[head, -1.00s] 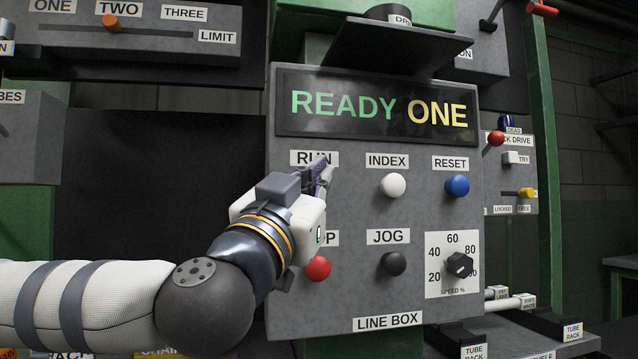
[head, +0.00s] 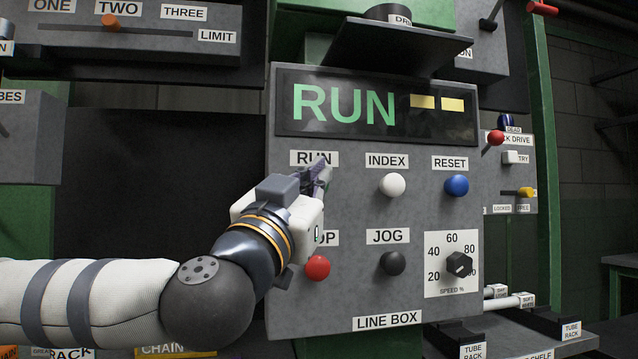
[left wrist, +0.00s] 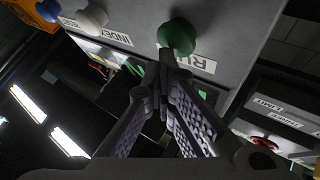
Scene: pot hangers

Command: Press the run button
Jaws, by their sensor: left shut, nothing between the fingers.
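The grey line box (head: 350,220) faces me, and its display (head: 375,106) reads RUN in green with two yellow bars. The RUN label (head: 314,158) shows at its upper left. The green run button (left wrist: 177,36) shows in the left wrist view; in the head view my gripper hides it. My left gripper (head: 322,172) is shut and empty, with its tips at the button below the RUN label. In the left wrist view the closed fingertips (left wrist: 167,58) are at the button's edge and seem to touch it. My right gripper is not in view.
A white INDEX button (head: 392,185) and a blue RESET button (head: 457,186) sit to the right. A red button (head: 317,267) is just below my gripper, and a black JOG button (head: 393,263) and a speed knob (head: 459,264) are in the lower row.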

